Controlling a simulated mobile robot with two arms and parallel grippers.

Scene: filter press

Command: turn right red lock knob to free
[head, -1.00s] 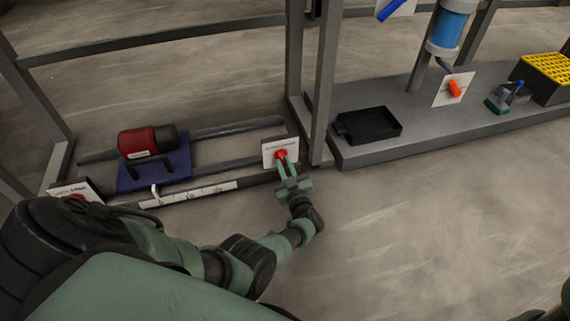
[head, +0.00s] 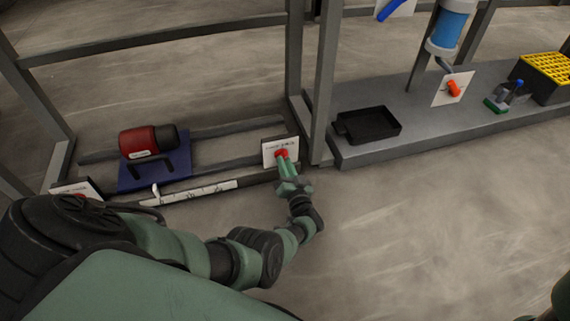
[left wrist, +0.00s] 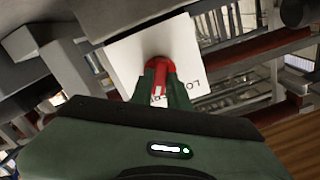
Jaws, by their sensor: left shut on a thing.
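The right red lock knob (head: 281,153) sits on a white plate (head: 269,158) on the low frame, beside the upright post. My left gripper (head: 284,162) is shut on this knob. In the left wrist view the two green fingers (left wrist: 163,88) flank the red knob (left wrist: 158,67), with part of the plate's lettering showing below it. The fingers hide much of the knob, so its exact setting is hard to read. The left red knob (head: 80,196) sits on its own white plate at the frame's left end. A bit of my right arm may show at the bottom right.
A red and black motor (head: 147,141) on a blue base stands on the frame rails. A white scale strip (head: 200,190) runs along the front rail. A black tray (head: 368,125) lies on the grey platform at right. The floor in front is clear.

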